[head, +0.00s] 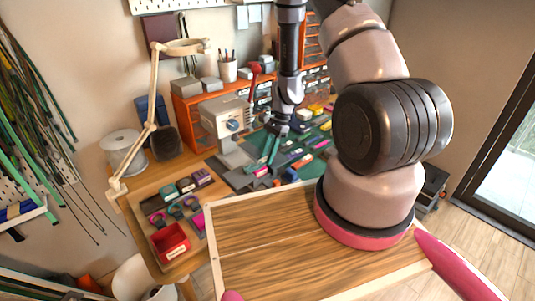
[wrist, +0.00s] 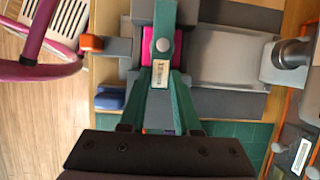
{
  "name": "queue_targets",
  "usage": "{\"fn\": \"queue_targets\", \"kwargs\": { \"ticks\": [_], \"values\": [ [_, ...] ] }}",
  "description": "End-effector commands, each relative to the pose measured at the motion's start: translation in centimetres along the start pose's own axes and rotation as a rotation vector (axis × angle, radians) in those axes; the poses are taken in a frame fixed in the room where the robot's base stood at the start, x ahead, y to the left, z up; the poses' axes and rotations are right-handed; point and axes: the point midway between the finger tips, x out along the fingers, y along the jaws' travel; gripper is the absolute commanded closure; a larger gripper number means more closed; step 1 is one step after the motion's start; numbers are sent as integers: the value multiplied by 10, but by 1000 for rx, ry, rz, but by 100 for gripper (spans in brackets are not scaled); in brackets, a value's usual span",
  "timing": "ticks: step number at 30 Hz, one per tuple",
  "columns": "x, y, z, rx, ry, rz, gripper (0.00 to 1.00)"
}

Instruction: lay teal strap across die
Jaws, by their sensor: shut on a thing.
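In the wrist view my gripper (wrist: 160,88) reaches up the picture on two teal-green fingers that close together. It is shut on the labelled end of a teal strap (wrist: 165,18). The strap runs straight away from the fingertips, with a round pale disc on it. A magenta piece (wrist: 148,42) shows at both sides of the strap, under it, on a grey block that looks like the die (wrist: 126,45). I cannot tell whether the strap touches it. In the head view my gripper (head: 269,158) is low over the bench beside a beige press (head: 226,118); the strap is hard to make out there.
A grey plate (wrist: 230,58) lies right of the strap, and a blue block (wrist: 110,98) lies left. A red bin (head: 170,243), a spool (head: 124,152) and a lamp (head: 152,90) stand left on the bench.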

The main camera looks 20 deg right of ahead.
Motion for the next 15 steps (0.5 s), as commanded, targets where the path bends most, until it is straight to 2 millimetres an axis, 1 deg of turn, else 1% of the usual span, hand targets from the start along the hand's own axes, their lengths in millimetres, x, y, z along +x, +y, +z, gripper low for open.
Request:
{"fn": "queue_targets", "kwargs": {
  "ticks": [5,6,8,9,15],
  "values": [
    [0,0,0,0,0,0,100],
    [0,0,0,0,0,0,65],
    [0,0,0,0,0,0,42],
    [0,0,0,0,0,0,34],
    [0,0,0,0,-1,0,34]
  ]
}}
